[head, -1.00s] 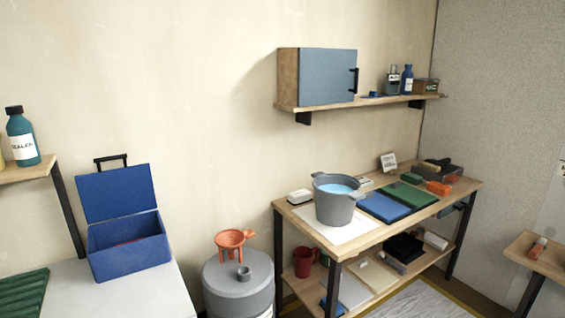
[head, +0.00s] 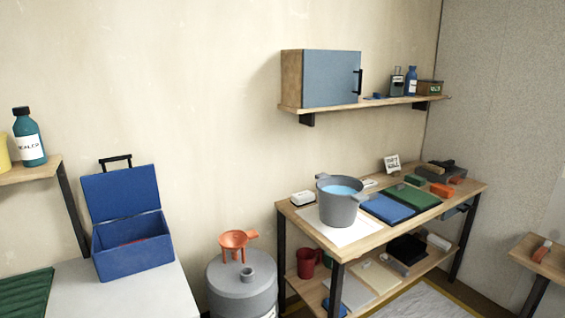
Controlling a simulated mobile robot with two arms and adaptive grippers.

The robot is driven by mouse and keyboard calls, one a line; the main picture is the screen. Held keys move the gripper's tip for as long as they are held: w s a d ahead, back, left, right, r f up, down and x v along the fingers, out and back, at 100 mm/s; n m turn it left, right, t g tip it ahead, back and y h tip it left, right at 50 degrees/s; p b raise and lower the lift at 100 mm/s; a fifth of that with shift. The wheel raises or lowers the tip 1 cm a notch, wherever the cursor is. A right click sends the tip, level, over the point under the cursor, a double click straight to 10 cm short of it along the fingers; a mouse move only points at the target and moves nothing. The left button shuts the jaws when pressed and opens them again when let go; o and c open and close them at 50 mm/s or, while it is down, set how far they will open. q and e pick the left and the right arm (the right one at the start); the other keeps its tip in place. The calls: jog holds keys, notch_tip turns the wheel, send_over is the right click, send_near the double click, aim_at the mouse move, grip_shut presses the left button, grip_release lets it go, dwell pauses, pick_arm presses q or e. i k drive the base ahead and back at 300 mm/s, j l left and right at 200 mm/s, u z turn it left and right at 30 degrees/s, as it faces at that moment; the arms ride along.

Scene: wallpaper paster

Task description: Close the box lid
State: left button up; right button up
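A blue box (head: 134,257) stands on a white-topped table at the lower left in the head view. Its blue lid (head: 121,193) is open and stands up at the back, leaning slightly toward the wall. A black handle (head: 116,159) is at the lid's upper edge. Something reddish lies inside the box, mostly hidden by the front wall. Neither of my grippers shows in the view.
The white tabletop (head: 90,295) has a green ribbed tray (head: 22,296) left of the box. A shelf (head: 28,172) with a sealer bottle (head: 30,140) is above left. A grey drum (head: 243,286) stands right of the table. A wooden workbench (head: 390,238) holds a bucket (head: 340,207).

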aim_at(111, 195)
jog(key=i+j+u, duration=0.2)
jog(key=i+u, duration=0.2)
jog(key=i+j+u, duration=0.1)
jog(key=i+u, duration=0.3)
